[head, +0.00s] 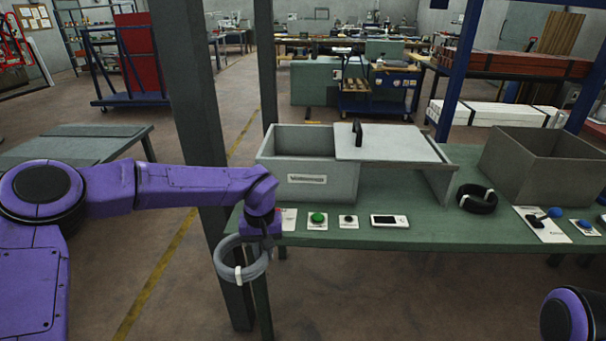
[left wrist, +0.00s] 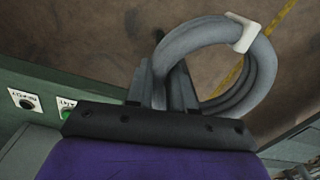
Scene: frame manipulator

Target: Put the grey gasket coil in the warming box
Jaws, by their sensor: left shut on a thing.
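The grey gasket coil (head: 229,268), a ring with a white band, hangs from my left gripper (head: 258,241) in front of the table's left front corner. In the left wrist view the coil (left wrist: 262,75) passes between the fingers of my left gripper (left wrist: 165,88), which is shut on it. The warming box (head: 307,180) is a grey box with a label on its front. It stands on the table behind and right of my gripper. Its sliding lid (head: 390,145) is pushed right, leaving the left part open. The inside floor is hidden. My right gripper is out of view.
A dark post (head: 200,130) stands left of the box.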

